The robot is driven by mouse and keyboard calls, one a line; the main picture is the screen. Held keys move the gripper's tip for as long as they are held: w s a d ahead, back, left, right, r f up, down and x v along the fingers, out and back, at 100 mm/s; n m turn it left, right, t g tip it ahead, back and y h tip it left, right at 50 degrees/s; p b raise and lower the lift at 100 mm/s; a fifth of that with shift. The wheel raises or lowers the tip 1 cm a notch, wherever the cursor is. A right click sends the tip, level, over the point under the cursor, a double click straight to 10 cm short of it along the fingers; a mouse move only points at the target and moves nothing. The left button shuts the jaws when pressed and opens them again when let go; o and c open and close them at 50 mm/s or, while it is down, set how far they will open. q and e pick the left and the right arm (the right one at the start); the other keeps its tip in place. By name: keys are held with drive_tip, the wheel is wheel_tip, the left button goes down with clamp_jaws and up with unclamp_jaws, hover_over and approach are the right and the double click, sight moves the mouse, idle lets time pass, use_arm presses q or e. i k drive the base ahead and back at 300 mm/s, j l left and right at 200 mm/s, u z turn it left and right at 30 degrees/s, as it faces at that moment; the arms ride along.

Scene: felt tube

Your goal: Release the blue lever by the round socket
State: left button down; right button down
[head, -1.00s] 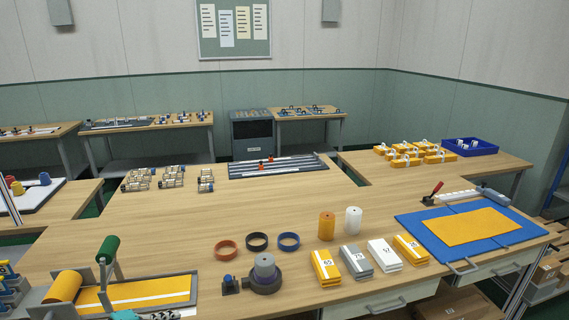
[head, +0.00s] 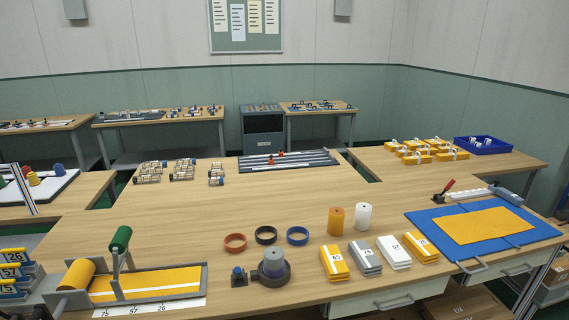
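The blue lever (head: 238,271) is a small blue knob on a dark block, standing just left of the round socket. The round socket (head: 288,275) is a dark grey ring near the front of the table. A grey cylinder (head: 274,266) stands upright in it. I cannot tell from here whether the lever is locked against the cylinder. Neither of my grippers shows in the head view.
A roller fixture (head: 125,288) with yellow felt lies left. The table's middle is clear.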

sight(237, 270)
drive_tip(key=i+l+u, duration=0.2)
drive_tip(key=l+u, duration=0.2)
drive_tip(key=i+l+u, duration=0.2)
drive_tip(key=l+u, duration=0.2)
drive_tip(key=i+l+u, duration=0.1)
drive_tip(key=l+u, duration=0.75)
drive_tip(key=i, duration=0.05)
